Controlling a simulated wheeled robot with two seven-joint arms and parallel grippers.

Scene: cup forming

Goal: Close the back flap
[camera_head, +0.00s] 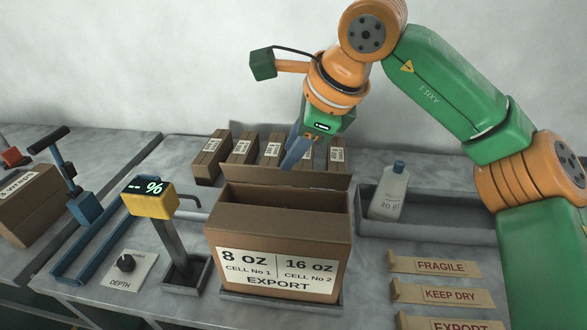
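The brown carton (275,228) stands in a shallow grey tray, its front labelled 8 OZ, 16 OZ and EXPORT. Its top is open, and the inside looks dark. The back flap (318,180) stands raised along the far edge of the opening, leaning away to the back. My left gripper is not in view.
Several small labelled boxes (211,157) stand behind the carton. A white bottle (388,192) stands in a grey tray at right. Label strips (440,266) lie at front right. A yellow display post (150,200) and blue frame (85,210) stand at left.

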